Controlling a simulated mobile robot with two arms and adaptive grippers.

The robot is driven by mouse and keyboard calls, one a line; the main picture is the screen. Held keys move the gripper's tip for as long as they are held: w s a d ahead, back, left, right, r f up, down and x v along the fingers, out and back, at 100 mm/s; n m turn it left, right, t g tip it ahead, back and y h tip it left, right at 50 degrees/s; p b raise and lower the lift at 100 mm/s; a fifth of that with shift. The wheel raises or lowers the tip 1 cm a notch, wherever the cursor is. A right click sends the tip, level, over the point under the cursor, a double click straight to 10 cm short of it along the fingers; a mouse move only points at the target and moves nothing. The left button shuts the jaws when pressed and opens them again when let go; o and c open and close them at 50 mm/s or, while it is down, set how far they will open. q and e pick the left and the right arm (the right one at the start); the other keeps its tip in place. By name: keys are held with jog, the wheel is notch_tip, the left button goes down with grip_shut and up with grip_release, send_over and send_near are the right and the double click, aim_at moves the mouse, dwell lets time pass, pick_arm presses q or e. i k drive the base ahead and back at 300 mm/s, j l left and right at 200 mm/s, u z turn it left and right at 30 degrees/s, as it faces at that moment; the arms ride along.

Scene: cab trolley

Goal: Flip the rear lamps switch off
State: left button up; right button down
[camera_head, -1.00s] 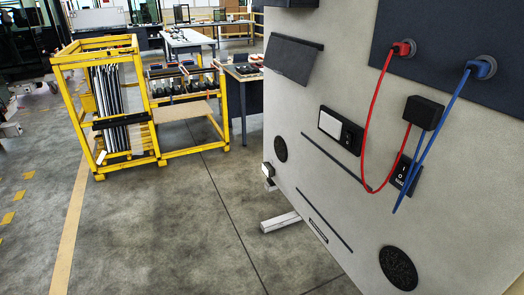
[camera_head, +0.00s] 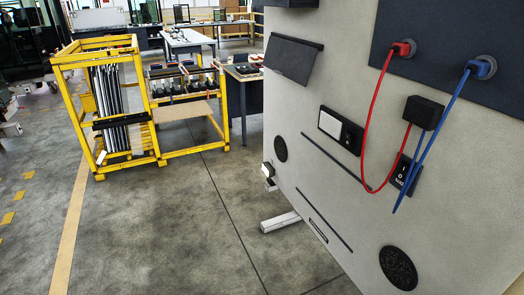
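A light grey panel (camera_head: 335,170) fills the right side of the head view. A small black rocker switch (camera_head: 403,174) with white I and O marks sits on it at the right, partly behind the red and blue cables. Its label is too small to read, so I cannot tell which way it is set. A black-framed unit with a white face (camera_head: 331,124) is to its upper left. Neither of my grippers shows.
A red cable (camera_head: 371,105) and a blue cable (camera_head: 445,115) hang in front of the panel from plugs at the top right. A black box (camera_head: 424,112) protrudes above the switch. A yellow rack (camera_head: 62,85) stands at the left, with open floor (camera_head: 170,235) in front.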

aim_at(402, 174)
jog(key=z, duration=1.55)
